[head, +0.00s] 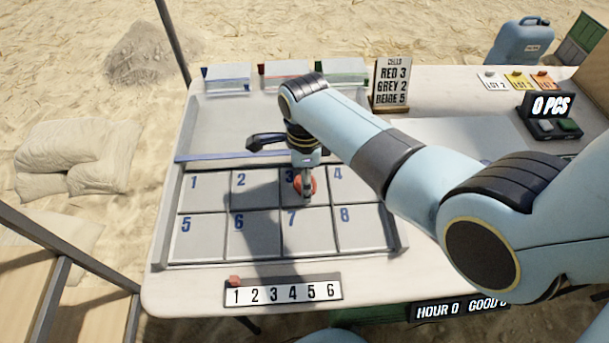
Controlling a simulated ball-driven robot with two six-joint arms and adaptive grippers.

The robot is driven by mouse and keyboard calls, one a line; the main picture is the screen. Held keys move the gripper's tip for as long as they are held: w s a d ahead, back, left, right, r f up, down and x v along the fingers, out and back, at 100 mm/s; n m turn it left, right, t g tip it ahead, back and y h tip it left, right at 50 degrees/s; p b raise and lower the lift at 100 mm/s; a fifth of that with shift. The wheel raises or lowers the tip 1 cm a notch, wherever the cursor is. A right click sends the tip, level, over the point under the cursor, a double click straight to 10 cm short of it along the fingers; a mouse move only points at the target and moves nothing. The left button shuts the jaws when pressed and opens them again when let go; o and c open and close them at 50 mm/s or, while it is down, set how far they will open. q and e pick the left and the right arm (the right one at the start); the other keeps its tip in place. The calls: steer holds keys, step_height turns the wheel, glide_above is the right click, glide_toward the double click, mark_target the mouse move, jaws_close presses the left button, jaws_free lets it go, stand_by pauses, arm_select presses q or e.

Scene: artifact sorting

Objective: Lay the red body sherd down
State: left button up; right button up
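The red body sherd (313,185) is a small orange-red piece at cell 3 of the numbered tray (208,253). My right gripper (307,195) points down over cell 3 and is shut on the sherd, which shows on both sides of the fingers. Whether the sherd touches the cell floor cannot be told. The gripper partly hides the numeral 3. A cell sign (391,84) behind the tray reads RED 3, GREY 2, BEIGE 5. My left gripper is not in view.
The other cells look empty. A number strip (283,292) with a small red marker (235,281) lies in front. Several colored-edged trays stand at the back. A display (551,106) and lot tags (518,82) are at back right. My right arm covers the table's right side.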

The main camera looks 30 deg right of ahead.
step_height(320, 180, up, 12)
steer(key=p, duration=0.2)
steer(key=shift+r, duration=0.2)
stand_by(0.5)
